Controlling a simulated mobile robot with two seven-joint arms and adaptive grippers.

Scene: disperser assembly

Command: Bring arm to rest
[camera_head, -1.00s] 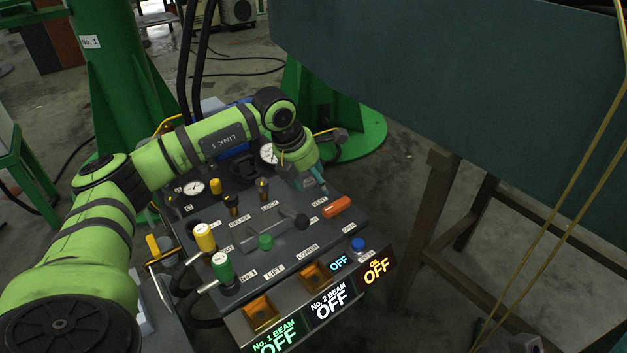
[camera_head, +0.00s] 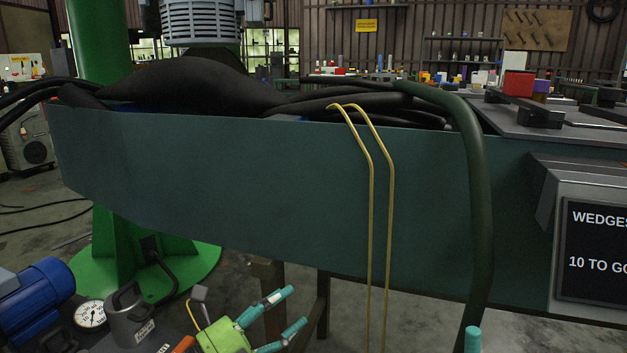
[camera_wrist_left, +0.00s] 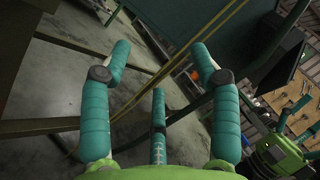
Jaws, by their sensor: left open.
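My left gripper (camera_head: 296,306) shows at the bottom of the head view, left of centre. Its green body and teal fingers are in front of and below the dark teal panel. In the left wrist view the same gripper (camera_wrist_left: 160,62) has its three teal fingers spread apart with nothing between them. The rest of my left arm is outside the head view. A lone teal fingertip (camera_head: 472,340) shows at the bottom right of the head view. Another green gripper with teal fingers (camera_wrist_left: 280,150) is at the right of the left wrist view, partly cut off.
The large teal panel (camera_head: 220,180) spans the head view. Two yellow rods (camera_head: 371,220) and a thick dark hose (camera_head: 478,200) hang down its front. A console with a gauge (camera_head: 90,314) and blue motor (camera_head: 38,295) is lower left. A wedges display (camera_head: 595,245) is right.

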